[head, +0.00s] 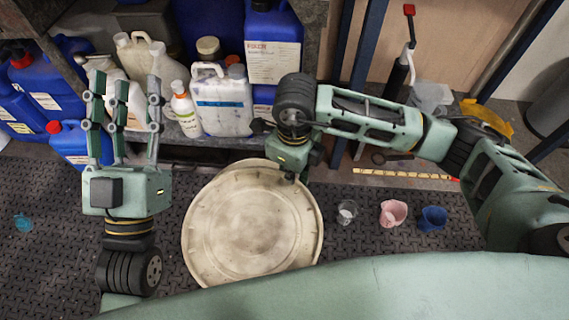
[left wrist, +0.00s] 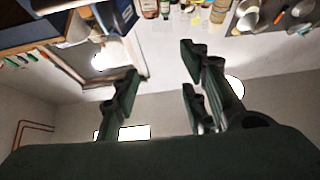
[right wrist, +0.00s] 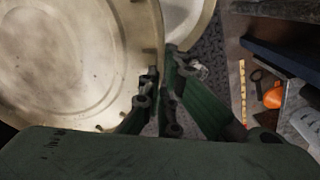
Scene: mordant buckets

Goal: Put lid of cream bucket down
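The round cream lid (head: 250,225) fills the lower middle of the head view and the left of the right wrist view (right wrist: 70,60). A second pale round shape (right wrist: 187,18), seemingly the cream bucket's top, shows partly behind it. My right gripper (head: 288,172) is at the lid's upper right edge. In the right wrist view its fingers (right wrist: 160,85) close on the lid's rim. How high the lid is above the floor is hard to tell. My left gripper (head: 125,85) points up, open and empty, left of the lid; its fingers are spread (left wrist: 165,75).
A shelf behind holds blue and white jugs (head: 222,100) and a brown-capped bottle (head: 208,50). A clear cup (head: 347,212), a pink cup (head: 393,212) and a blue cup (head: 432,218) stand right of the lid. Dark matting (head: 50,240) is mostly clear at left.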

